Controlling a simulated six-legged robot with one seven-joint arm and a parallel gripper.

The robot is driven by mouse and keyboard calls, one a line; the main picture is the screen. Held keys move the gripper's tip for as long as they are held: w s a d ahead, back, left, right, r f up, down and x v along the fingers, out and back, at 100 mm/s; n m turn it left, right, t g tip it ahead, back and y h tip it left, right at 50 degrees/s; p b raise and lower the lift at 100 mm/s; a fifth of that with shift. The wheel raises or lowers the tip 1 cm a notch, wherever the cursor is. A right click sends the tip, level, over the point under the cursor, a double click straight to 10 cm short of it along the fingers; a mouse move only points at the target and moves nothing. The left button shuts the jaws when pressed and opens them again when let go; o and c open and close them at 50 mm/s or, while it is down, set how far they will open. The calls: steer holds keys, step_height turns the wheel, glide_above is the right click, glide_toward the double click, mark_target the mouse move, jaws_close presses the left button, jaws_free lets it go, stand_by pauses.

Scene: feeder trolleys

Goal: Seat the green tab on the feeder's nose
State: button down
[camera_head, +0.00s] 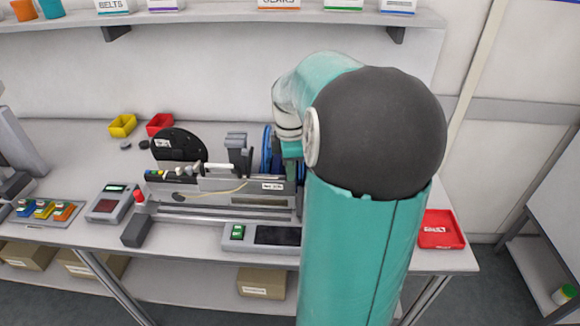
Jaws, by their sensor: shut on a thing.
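The feeder (235,184) is a long grey unit lying across the bench. It has a black reel (178,143) at its left and a white label near its right end. My arm covers the area just past that right end. I cannot make out the nose or whether anything sits on it. I cannot pick out the green tab. My teal and black arm fills the right-centre of the view, and its wrist bends down behind the feeder's right end. My gripper's fingertips and anything between them are hidden.
A tray of coloured pieces (23,220) and a grey device with a red display (108,206) stand at left. A grey panel with a green square (262,247) lies in front of the feeder. A red tray (440,241) is at right. Yellow (122,126) and red (159,124) bins stand behind.

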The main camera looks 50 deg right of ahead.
steer(key=c, duration=1.3)
jaws_free()
steer(key=shift+r, duration=0.1)
step_height(320, 180, up, 14)
steer(key=shift+f, duration=0.2)
